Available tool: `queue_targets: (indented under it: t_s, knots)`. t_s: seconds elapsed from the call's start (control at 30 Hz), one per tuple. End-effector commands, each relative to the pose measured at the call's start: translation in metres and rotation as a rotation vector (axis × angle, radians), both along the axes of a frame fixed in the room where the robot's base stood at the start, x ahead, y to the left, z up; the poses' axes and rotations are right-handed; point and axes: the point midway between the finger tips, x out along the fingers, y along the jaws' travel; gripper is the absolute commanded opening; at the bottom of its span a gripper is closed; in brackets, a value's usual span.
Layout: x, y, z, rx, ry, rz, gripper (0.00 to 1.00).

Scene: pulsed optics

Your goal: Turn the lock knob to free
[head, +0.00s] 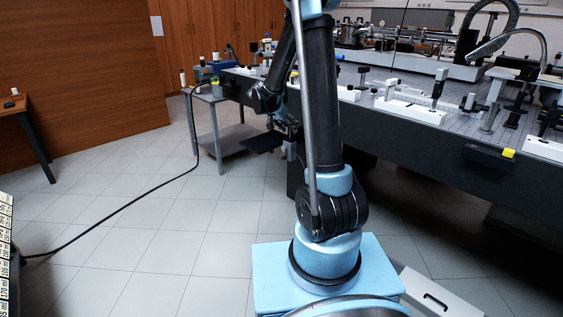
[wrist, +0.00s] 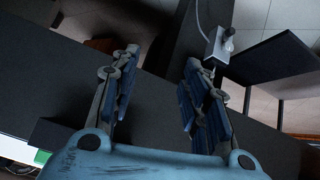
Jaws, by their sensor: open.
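In the wrist view my gripper (wrist: 161,62) is open, with two blue-grey fingers spread apart and nothing between them. I cannot tell whether this piece is the lock knob.
The optical table (head: 452,158) runs along the right, carrying mounts and white rails. A dark flat panel (head: 264,142) juts out near its left end; a dark panel (wrist: 268,58) also shows in the wrist view. A grey cart (head: 222,140) stands behind. A black cable (head: 120,207) crosses open tiled floor.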

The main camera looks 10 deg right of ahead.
Motion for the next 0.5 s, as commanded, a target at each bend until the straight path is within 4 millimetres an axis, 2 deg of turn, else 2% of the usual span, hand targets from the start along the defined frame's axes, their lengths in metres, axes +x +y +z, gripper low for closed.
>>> queue_targets:
  t_s: [0.03,0.2,0.5]
  knots:
    - [0.014,0.006,-0.008,-0.006,-0.021,-0.010,0.42]
    - [0.052,0.021,-0.036,-0.026,-0.103,-0.056,0.42]
    - [0.108,0.051,-0.096,-0.049,-0.261,-0.123,0.42]
